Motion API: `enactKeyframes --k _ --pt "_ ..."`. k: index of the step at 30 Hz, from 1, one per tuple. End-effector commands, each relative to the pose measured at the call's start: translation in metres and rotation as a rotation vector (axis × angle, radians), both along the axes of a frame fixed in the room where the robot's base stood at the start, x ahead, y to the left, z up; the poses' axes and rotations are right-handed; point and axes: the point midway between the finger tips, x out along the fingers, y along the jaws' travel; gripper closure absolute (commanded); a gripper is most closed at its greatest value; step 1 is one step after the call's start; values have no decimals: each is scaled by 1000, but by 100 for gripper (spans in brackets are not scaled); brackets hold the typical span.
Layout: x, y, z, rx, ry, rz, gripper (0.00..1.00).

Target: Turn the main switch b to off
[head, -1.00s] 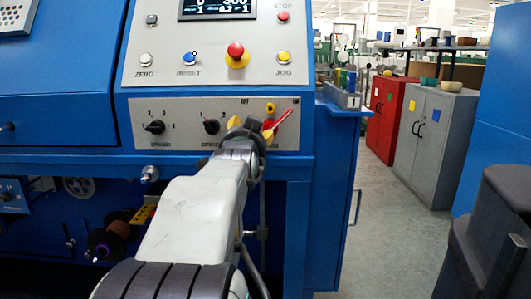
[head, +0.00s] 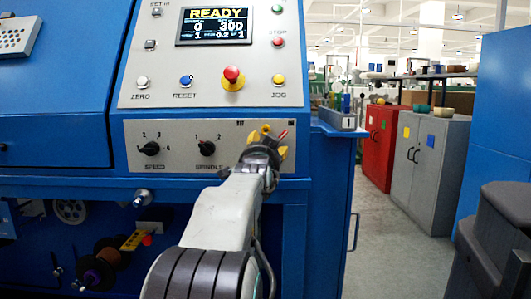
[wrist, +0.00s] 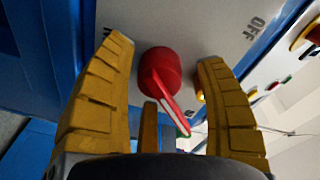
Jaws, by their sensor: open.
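The main switch is a red rotary knob with a white-lined lever (head: 283,134), at the right of the grey lower panel. In the head view its lever points up and right, away from the left label; my gripper hides most of the knob. In the wrist view the red knob (wrist: 160,72) is between my gripper's two yellow fingers (wrist: 166,56), with its lever slanting down and right. The OFF label (wrist: 255,27) is at the upper right there. My gripper (head: 268,147) is open around the switch, with visible gaps on both sides of the knob.
Two black selector knobs (head: 207,149) sit left on the same panel. The upper panel has a red mushroom button (head: 232,75), several small buttons and a READY display (head: 216,25). Cabinets (head: 428,165) stand beyond a clear aisle at right.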

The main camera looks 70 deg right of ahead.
Motion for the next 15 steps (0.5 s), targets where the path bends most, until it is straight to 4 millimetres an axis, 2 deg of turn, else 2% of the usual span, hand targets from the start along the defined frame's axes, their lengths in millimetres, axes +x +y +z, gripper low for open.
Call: enactKeyframes --k 13,15 --pt "1 -5 0 0 0 0 32" --pt "1 -5 0 0 0 0 39"
